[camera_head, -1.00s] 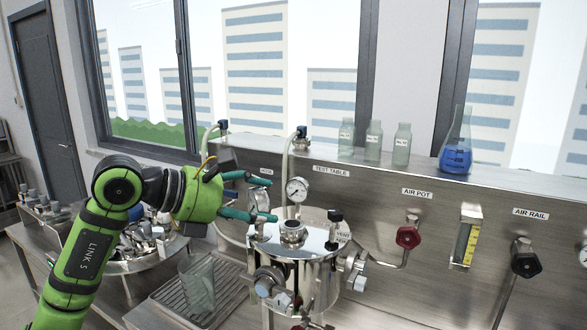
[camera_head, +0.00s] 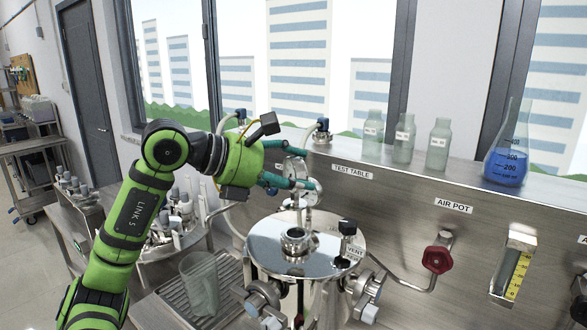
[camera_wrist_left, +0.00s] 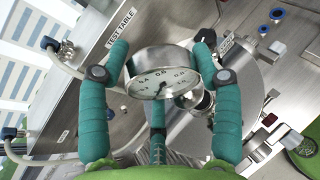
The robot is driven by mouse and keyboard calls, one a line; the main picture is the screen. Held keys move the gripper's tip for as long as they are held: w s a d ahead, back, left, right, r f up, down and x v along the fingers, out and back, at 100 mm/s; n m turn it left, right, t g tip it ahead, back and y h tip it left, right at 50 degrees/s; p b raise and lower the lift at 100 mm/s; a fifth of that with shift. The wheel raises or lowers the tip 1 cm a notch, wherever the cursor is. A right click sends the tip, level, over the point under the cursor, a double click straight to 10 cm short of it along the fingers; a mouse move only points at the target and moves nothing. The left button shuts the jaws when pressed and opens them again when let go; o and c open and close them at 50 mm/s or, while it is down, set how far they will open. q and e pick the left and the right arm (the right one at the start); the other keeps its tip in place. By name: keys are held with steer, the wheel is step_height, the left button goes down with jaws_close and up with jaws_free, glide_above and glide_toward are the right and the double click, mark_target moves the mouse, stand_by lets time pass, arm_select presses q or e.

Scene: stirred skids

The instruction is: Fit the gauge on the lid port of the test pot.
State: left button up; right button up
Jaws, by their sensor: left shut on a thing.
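My left gripper (camera_head: 302,177) is shut on the gauge (camera_head: 294,166), a round metal-cased dial. The wrist view shows the gauge (camera_wrist_left: 163,82) between the teal fingers, its white face towards the camera. In the head view the fingers partly hide it. The test pot (camera_head: 262,248) is a steel vessel with a shiny flat lid. The lid port (camera_head: 296,240), a short round metal collar, stands on the lid below the gripper. The gauge appears above the port and apart from it. In the wrist view the port (camera_wrist_left: 201,100) is partly behind the gauge. My right gripper is out of view.
A black-knobbed vent valve (camera_head: 347,228) rises from the lid's right side. A clear beaker (camera_head: 200,283) stands on a drain rack at left. Bottles (camera_head: 404,138) and a blue-filled flask (camera_head: 506,160) line the ledge.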

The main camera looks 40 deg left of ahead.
mark_target(290, 204)
arm_select(q)
steer(key=f+b, duration=0.1)
steer(key=f, duration=0.1)
steer(key=f+b, duration=0.1)
steer(key=f, duration=0.1)
steer(key=shift+w+f, duration=0.2)
steer(key=shift+f, duration=0.15)
steer(key=shift+r, duration=0.1)
steer(key=shift+b, duration=0.4)
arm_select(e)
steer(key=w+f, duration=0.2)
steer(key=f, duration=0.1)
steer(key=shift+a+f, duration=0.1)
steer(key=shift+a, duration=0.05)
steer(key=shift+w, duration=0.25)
arm_select(q)
steer(key=shift+f+b, duration=0.85)
steer(key=shift+b, duration=0.25)
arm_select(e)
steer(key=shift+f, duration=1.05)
arm_select(q)
steer(key=o, duration=1.3)
